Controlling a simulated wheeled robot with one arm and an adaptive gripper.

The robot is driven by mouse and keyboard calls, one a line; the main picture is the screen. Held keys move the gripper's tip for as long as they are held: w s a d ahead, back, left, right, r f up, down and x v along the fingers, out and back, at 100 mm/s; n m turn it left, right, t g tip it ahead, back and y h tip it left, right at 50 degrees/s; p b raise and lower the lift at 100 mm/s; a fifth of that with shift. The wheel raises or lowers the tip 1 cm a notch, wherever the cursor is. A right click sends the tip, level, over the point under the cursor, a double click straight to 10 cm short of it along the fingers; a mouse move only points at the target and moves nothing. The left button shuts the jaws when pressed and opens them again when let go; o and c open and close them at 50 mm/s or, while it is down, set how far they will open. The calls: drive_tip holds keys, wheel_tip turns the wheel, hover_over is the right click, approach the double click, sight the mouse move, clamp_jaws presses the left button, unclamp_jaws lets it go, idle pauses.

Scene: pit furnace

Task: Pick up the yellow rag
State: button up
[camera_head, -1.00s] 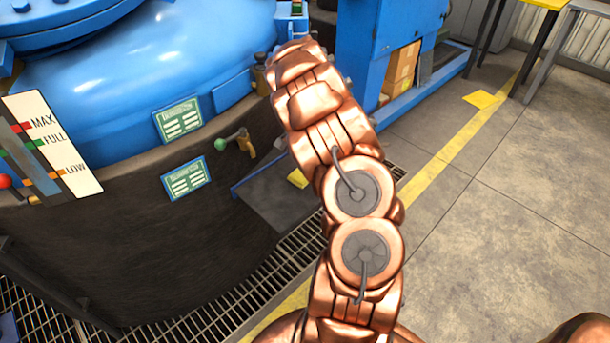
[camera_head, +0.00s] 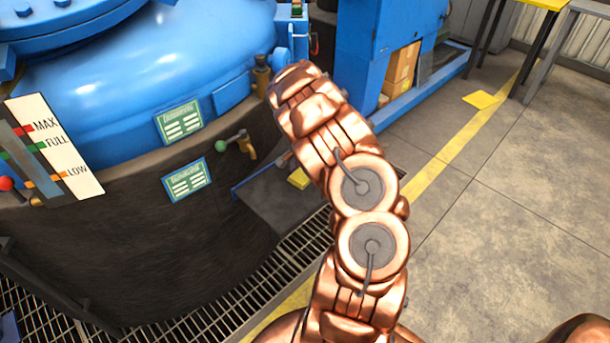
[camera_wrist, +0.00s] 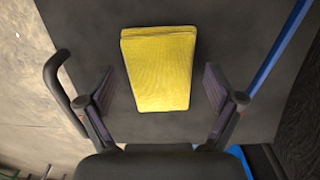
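The yellow rag (camera_wrist: 160,70) lies folded into a thick flat pad on a dark plate (camera_wrist: 95,22) in the wrist view. In the head view a small part of the yellow rag (camera_head: 298,179) shows on the dark plate (camera_head: 275,200), with the rest behind my arm. My gripper (camera_wrist: 158,78) is open, with one finger left and one finger right of the rag. A gap shows between the rag and each finger. I cannot tell the fingers' height above the plate. My gripper is hidden behind my arm in the head view.
A big blue vessel (camera_head: 190,60) in a dark round pit wall (camera_head: 120,240) stands left, with a small green-knobbed valve (camera_head: 235,142). Floor grating (camera_head: 255,285) runs along its base. A blue machine (camera_head: 365,50) stands behind. The concrete floor (camera_head: 510,210) at right is open.

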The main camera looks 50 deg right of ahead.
sight(302, 177)
drive_tip(key=c, duration=1)
drive_tip(key=shift+r, duration=0.5)
wheel_tip(302, 177, up, 3)
drive_tip(key=shift+f, duration=0.1)
drive_tip(key=shift+s+a+f, duration=0.1)
drive_tip(key=shift+s+a, duration=0.2)
drive_tip(key=shift+a, duration=0.1)
drive_tip(key=s+a, duration=0.3)
drive_tip(key=a, duration=0.1)
drive_tip(key=s+a+r+b, duration=0.1)
drive_tip(key=s+a, duration=0.2)
drive_tip(key=a, duration=0.1)
drive_tip(key=s+a, duration=0.3)
drive_tip(key=a, duration=0.1)
drive_tip(key=shift+r+b, duration=0.25)
drive_tip(key=shift+b, duration=0.15)
